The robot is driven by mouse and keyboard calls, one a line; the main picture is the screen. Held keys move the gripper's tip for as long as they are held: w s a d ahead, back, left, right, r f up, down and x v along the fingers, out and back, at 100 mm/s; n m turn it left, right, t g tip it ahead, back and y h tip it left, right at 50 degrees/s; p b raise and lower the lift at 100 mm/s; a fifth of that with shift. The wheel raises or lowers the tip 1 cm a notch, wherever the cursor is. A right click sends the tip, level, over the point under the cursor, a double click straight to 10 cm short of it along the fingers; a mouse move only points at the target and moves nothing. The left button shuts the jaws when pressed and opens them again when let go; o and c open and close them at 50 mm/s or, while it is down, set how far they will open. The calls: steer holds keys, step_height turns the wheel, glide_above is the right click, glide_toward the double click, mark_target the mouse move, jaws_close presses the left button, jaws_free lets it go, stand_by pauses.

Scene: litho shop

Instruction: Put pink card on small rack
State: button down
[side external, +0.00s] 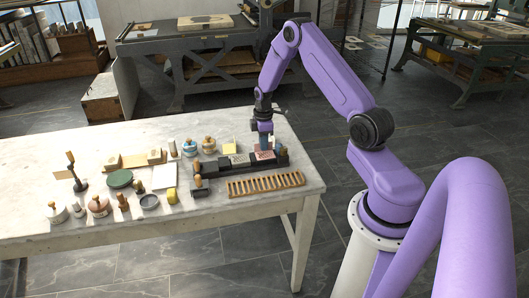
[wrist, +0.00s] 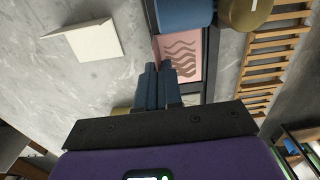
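The pink card (wrist: 184,52) with brown wavy lines shows in the wrist view, in a dark-framed holder. In the side view the pink card (side external: 265,155) is just under my gripper (side external: 263,138). In the wrist view the blue fingers of my gripper (wrist: 159,68) are close together at the card's left edge, with a thin pink strip between their tips. They look shut on the card; its gripped part is mostly hidden. A small wooden slatted rack (side external: 265,183) lies in front of the dark holder, empty; it also shows in the wrist view (wrist: 268,65).
The dark holder (side external: 209,169) is low and long, with blocks along it.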

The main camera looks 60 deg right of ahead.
mark_target(263, 152)
steer(key=shift+r, duration=2.5)
steer(key=shift+a, duration=0.1)
steer(key=shift+s+a, duration=0.15)
steer(key=shift+a, duration=0.25)
steer(key=s+a, duration=0.6)
steer(key=a, duration=0.4)
steer(key=shift+s+f, duration=0.15)
steer(key=shift+f, duration=1.35)
steer(key=shift+s+f, duration=0.1)
steer(key=shift+f, duration=1.35)
steer(key=shift+f, duration=0.2)
